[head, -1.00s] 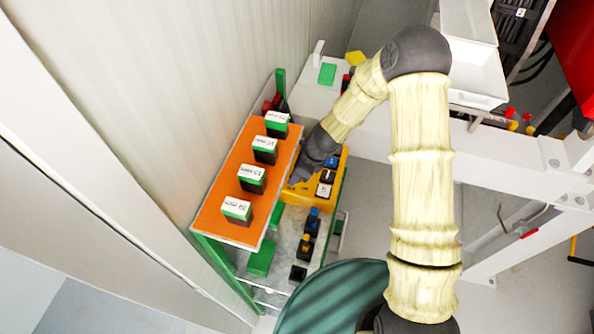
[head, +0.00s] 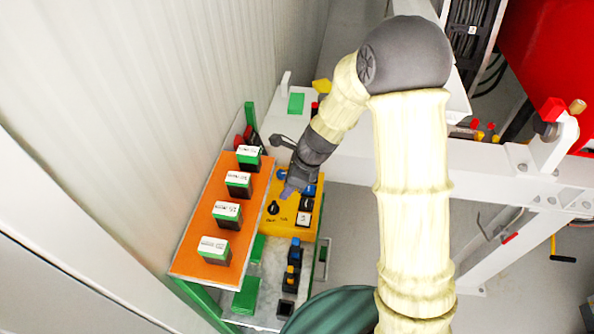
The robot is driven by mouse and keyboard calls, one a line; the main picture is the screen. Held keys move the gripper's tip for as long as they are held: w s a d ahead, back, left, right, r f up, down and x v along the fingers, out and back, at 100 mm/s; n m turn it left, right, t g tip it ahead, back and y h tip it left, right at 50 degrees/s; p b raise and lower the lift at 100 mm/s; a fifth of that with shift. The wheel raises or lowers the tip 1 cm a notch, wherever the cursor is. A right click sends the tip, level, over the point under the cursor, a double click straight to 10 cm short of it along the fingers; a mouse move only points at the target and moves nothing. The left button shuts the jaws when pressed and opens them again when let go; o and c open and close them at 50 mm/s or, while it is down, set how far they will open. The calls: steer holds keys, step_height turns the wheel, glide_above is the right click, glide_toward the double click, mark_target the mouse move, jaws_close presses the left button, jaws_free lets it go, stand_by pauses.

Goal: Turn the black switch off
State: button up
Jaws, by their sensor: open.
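A yellow control box (head: 292,229) sits beside the orange shelf in the head view. On its top is a black rotary switch (head: 273,208) at the left, with small lettering below it that I cannot read. Another dark control (head: 306,204) and a white-labelled one (head: 303,219) are to its right. My gripper (head: 288,191) points down just above and right of the black rotary switch, apart from it in the picture. Its jaws are small here, and nothing shows between them. Blue parts at the back of the box are partly hidden by my gripper.
The orange shelf (head: 193,262) with several green-and-black labelled blocks is close on the left, against the ribbed wall. A white beam (head: 375,168) runs to the right.

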steer(key=v, duration=0.6)
stand_by(0.4)
steer(key=s+d+r+n+t+h+b, duration=0.1)
steer(key=s+d+n+h, duration=0.1)
steer(key=s+d+n, duration=0.4)
steer(key=s+d+r+n+h+b, duration=0.1)
steer(key=s+d+n+h, duration=0.1)
steer(key=s+d+n, duration=0.4)
steer(key=d+n, duration=0.5)
steer(key=n, duration=0.2)
steer(key=shift+r+n+t+h, duration=0.3)
steer(key=shift+r+n+t, duration=0.1)
steer(key=shift+s, duration=0.1)
